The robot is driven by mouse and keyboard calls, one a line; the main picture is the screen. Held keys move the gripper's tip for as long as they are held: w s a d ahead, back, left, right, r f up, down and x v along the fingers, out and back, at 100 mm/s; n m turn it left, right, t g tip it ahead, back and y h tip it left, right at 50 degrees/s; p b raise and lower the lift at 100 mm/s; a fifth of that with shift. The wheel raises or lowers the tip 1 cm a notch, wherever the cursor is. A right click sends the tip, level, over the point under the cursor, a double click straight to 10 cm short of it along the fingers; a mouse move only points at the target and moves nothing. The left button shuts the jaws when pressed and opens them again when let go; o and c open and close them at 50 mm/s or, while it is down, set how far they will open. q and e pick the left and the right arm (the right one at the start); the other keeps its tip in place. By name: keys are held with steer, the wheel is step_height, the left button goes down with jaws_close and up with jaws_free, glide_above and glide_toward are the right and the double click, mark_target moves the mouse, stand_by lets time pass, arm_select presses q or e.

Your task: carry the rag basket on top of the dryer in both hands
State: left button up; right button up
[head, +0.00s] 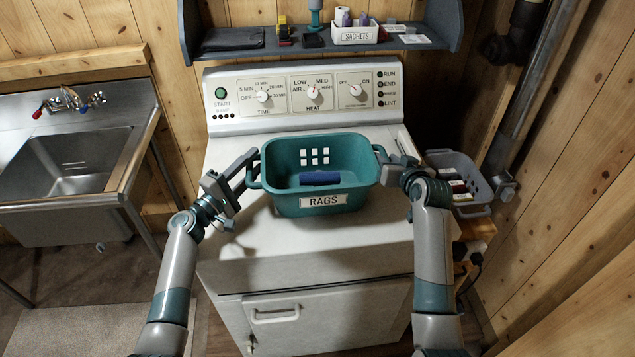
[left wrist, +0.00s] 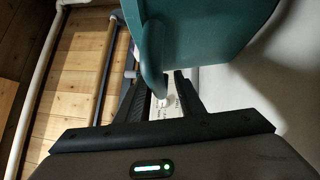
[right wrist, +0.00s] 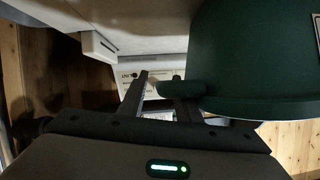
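The teal rag basket (head: 285,192), with a RAGS label, stands upright on top of the white dryer (head: 345,250). A dark blue roll (head: 320,178) lies inside it. My left gripper (head: 247,167) is at the basket's left handle. In the left wrist view, the handle (left wrist: 153,75) reaches between the parted fingers (left wrist: 162,98), with a gap beside it. My right gripper (head: 384,157) is at the right handle. In the right wrist view, that handle (right wrist: 178,88) lies at the parted fingers (right wrist: 157,95), overlapping one finger. Whether the fingers touch the handles is unclear.
The dryer's control panel (head: 302,93) rises behind the basket, under a shelf (head: 222,50) holding a SACHETS box (head: 355,35). A metal sink (head: 65,165) is at left. A grey basket (head: 458,165) stands right of the dryer. The dryer top's front is clear.

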steer(key=shift+r, duration=0.2)
arm_select(q)
steer(key=shift+s, duration=0.1)
steer(key=shift+s+a+f, duration=0.1)
steer(key=shift+s+a, duration=0.15)
steer(key=shift+a, duration=0.05)
steer(key=v, duration=1.1)
steer(key=shift+s, duration=0.15)
arm_select(e)
steer(key=shift+s, duration=0.15)
steer(key=v, duration=1.1)
steer(key=shift+s, duration=0.35)
arm_select(q)
steer(key=shift+s, duration=0.1)
arm_select(e)
steer(key=shift+r, duration=0.1)
